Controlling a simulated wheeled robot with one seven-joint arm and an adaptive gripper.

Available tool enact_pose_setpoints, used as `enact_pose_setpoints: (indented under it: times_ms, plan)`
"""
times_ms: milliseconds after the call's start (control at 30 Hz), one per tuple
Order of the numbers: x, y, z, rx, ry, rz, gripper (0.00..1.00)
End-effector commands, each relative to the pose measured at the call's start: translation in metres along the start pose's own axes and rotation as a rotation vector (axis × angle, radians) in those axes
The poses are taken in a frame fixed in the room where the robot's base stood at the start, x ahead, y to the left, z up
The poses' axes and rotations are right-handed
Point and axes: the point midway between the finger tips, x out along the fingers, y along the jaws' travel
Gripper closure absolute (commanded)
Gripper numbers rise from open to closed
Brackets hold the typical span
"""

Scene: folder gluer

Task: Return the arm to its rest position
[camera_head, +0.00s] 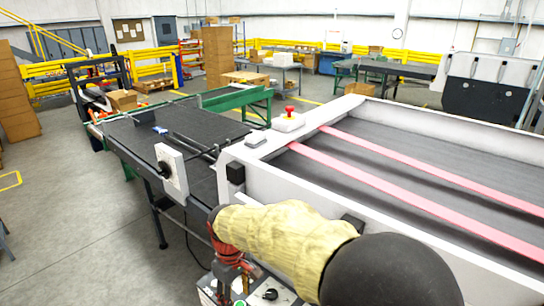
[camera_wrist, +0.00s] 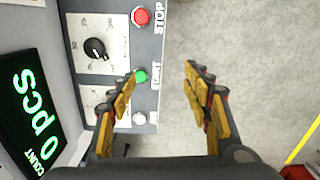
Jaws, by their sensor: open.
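My gripper (camera_wrist: 165,90) is open and empty in the wrist view, its two fingers spread apart. It is over the right edge of a grey control panel (camera_wrist: 113,66). The left finger overlaps the panel close to the green START button (camera_wrist: 140,76); I cannot tell whether it touches. The red STOP button (camera_wrist: 140,17) and a black knob (camera_wrist: 95,48) are above it. In the head view my arm, in a yellowish sleeve, reaches down at the bottom centre. My gripper (camera_head: 235,280) is partly hidden there beside the panel with its black knob (camera_head: 270,294).
The white-framed folder gluer (camera_head: 250,171) with pink belts (camera_head: 400,185) fills the right side, close to my arm. A dark conveyor table (camera_head: 130,135) stands to the left. A counter display (camera_wrist: 35,112) reads 0 pcs. Open floor (camera_head: 70,220) lies at the left.

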Motion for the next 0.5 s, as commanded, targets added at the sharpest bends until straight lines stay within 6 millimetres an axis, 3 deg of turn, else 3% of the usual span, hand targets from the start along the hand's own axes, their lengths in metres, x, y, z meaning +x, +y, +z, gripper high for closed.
enact_pose_setpoints:
  times_ms: [267,500]
  plan:
    - [-0.017,0.002,0.065,0.215,0.036,0.012,0.51]
    - [-0.037,0.008,0.155,0.480,0.130,0.040,0.51]
